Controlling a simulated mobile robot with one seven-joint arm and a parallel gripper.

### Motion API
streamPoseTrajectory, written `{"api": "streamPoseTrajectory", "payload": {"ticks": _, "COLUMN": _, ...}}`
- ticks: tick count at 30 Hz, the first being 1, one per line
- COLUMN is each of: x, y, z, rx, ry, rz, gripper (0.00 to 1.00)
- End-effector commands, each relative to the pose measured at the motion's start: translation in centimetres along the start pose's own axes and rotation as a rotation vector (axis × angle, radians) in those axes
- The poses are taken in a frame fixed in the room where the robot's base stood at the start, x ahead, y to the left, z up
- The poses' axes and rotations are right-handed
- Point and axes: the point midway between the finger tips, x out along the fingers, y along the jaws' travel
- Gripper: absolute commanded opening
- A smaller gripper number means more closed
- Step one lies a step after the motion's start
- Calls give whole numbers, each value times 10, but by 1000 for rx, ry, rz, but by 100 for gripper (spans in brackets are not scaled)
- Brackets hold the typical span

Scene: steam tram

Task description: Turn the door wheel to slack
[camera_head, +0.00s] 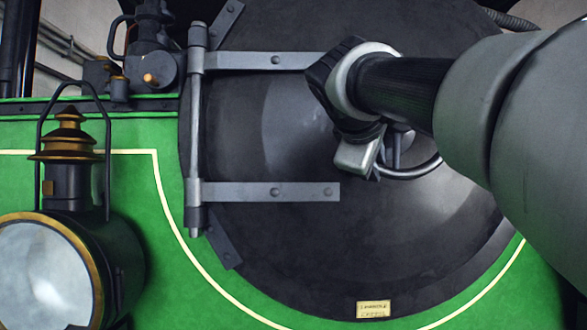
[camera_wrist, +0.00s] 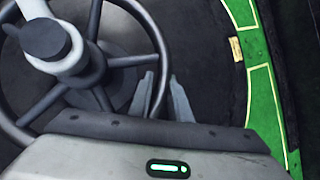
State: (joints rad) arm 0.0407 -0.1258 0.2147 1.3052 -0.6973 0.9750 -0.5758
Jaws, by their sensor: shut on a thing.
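The door wheel (camera_head: 420,173) is a dark ring with spokes on the round black smokebox door (camera_head: 270,245). In the head view my arm and gripper hide most of it, and only its lower right part shows. In the wrist view the wheel (camera_wrist: 128,61) fills the upper left, with a grey hub and dark knob at its centre. My gripper (camera_wrist: 163,88) is shut on the wheel's rim, with one finger on each side of it. In the head view my gripper (camera_head: 375,172) is in front of the door, and its fingertips are hard to make out.
Two grey hinge straps (camera_head: 265,191) and a vertical hinge rod (camera_head: 195,130) are at the door's left. A large brass-rimmed lamp (camera_head: 68,235) stands at lower left before the green front panel (camera_head: 165,285).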

Motion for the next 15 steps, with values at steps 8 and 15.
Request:
{"api": "streamPoseTrajectory", "payload": {"ticks": 8, "x": 10, "y": -4, "z": 14, "rx": -129, "ry": -31, "rz": 75, "gripper": 0}}
{"api": "streamPoseTrajectory", "payload": {"ticks": 15, "x": 12, "y": -1, "z": 19, "rx": -178, "ry": -42, "rz": 105, "gripper": 0}}
